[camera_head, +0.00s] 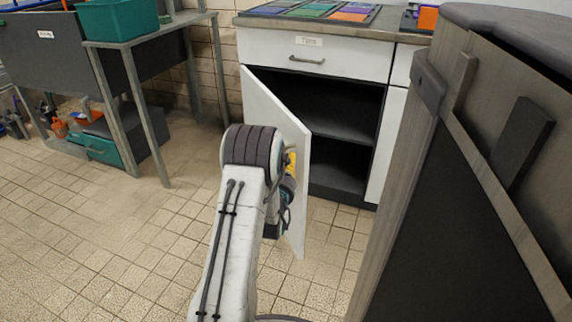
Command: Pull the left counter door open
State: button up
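The left counter door (268,103) is a white panel that stands open, swung out from its hinge on the left of the counter (339,55). The dark inside with a shelf (345,128) shows behind it. My white arm reaches forward from the bottom of the view. The door's handle is not visible.
A drawer (345,54) with a handle sits shut above the opening. A large wood-and-dark cabinet (465,170) stands close on the right. A grey metal table (150,40) with a teal bin (118,18) is at the left.

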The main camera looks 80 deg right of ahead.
jog(key=shift+d, duration=0.15)
grip_shut()
dwell(0.4)
